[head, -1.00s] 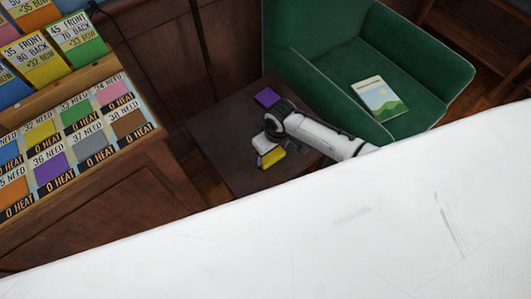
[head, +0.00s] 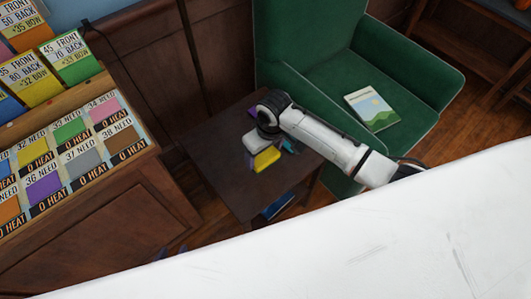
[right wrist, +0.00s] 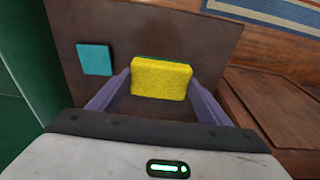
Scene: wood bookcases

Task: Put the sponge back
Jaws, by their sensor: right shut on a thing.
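The sponge (right wrist: 161,78) is yellow with a thin green layer along its top edge. In the right wrist view it sits between the two purple fingers of my right gripper (right wrist: 160,92), which is shut on it. The yellow sponge also shows in the head view (head: 266,159), beside the white gripper body (head: 256,139), over the small dark side table (head: 228,172). I cannot tell whether it touches the tabletop. My left gripper is not in view.
A teal square (right wrist: 95,59) lies on the tabletop. A purple item (head: 252,111) is partly hidden behind my wrist. A green armchair (head: 325,80) holding a book (head: 373,110) stands right of the table. A wooden card display (head: 110,205) stands left.

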